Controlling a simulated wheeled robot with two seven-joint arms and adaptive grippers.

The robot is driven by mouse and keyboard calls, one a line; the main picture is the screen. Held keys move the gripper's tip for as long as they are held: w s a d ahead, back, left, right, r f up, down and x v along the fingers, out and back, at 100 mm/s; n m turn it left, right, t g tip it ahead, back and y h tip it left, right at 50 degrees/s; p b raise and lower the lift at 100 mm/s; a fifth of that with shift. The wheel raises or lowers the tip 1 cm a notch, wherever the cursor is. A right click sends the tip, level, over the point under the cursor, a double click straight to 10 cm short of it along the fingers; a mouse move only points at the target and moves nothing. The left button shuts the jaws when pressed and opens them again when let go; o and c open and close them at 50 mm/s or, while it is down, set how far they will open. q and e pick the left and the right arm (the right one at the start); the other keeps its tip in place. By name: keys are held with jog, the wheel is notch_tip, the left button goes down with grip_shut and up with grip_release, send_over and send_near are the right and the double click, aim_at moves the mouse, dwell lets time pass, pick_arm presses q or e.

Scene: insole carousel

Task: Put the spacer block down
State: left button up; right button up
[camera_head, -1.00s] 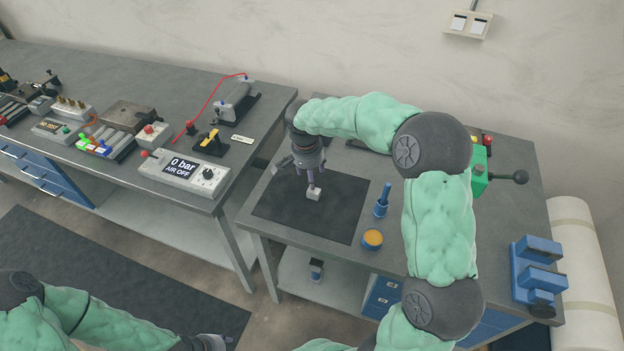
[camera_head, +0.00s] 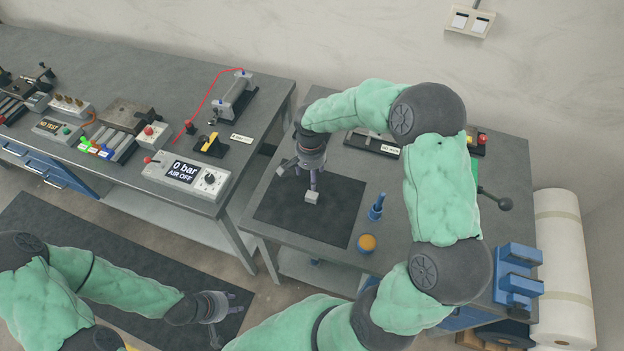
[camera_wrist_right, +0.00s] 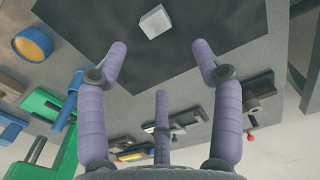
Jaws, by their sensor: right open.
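The spacer block (camera_head: 312,197), a small pale grey block, is at the dark mat (camera_head: 268,212) on the right-hand bench. My right gripper (camera_head: 313,187) points down just above it. In the right wrist view the block (camera_wrist_right: 154,21) lies beyond the spread fingertips of my right gripper (camera_wrist_right: 158,46), apart from both fingers, against the mat (camera_wrist_right: 185,60). The right gripper is open and empty. My left gripper (camera_head: 226,318) hangs low at the lower left over the floor, its fingers spread, nothing seen between them.
A blue upright peg tool (camera_head: 376,207) and an orange-topped round pot (camera_head: 367,243) stand right of the mat. Blue blocks (camera_head: 518,272) are at the bench's right end. The left bench holds a pressure box (camera_head: 187,173) reading 0 bar. A gap separates the benches.

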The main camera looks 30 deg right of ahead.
aim_at(312, 194)
jog(key=shift+s+f+b, duration=0.2)
jog(key=shift+f+b, duration=0.3)
jog(key=shift+f, duration=5)
jog(key=shift+c, duration=0.3)
grip_shut()
